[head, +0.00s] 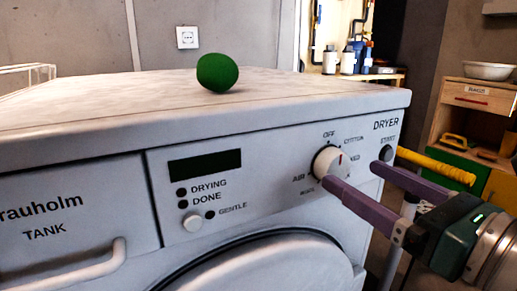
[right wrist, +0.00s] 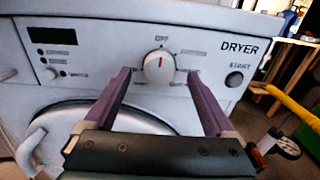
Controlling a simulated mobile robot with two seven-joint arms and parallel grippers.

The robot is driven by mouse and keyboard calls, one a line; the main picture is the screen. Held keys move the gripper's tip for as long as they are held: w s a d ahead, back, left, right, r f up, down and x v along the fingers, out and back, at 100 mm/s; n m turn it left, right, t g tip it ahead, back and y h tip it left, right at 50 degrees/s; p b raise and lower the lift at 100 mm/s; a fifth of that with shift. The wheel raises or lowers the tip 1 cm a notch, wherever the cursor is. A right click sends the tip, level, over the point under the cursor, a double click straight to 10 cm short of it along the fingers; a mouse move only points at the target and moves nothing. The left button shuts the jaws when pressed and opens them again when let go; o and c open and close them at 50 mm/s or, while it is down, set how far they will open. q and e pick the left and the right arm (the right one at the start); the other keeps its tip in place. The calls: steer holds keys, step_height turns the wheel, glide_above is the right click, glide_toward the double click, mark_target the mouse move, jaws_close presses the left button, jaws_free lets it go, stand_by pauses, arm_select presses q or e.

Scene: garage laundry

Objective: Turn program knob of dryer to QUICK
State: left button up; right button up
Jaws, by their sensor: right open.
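The dryer's program knob (head: 327,163) is round and white with a red mark, on the front panel (head: 262,182). In the right wrist view the knob (right wrist: 158,66) has its red mark upright, toward OFF. My right gripper (head: 350,176) is open and empty, in front of the panel. In the right wrist view its fingertips (right wrist: 159,74) are spread on either side of the knob, just below its middle. I cannot tell their exact distance from the panel. OFF and COTTON show on the dial; QUICK is not readable, and fingers cover part of the lower right. My left gripper is not in view.
The START button (head: 386,153) is close to the right fingertip in the head view. A green ball-like object (head: 217,72) lies on the dryer top (head: 150,95). The round door (head: 270,265) is below the panel. A yellow bar (head: 436,166) and wooden shelving (head: 478,98) are to the right.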

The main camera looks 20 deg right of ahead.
mark_target(340, 166)
steer(key=shift+w+a+p, duration=0.15)
steer(key=shift+w+p, duration=0.2)
steer(key=shift+w, duration=1.35)
steer(key=c, duration=1.4)
steer(key=shift+o, duration=0.2)
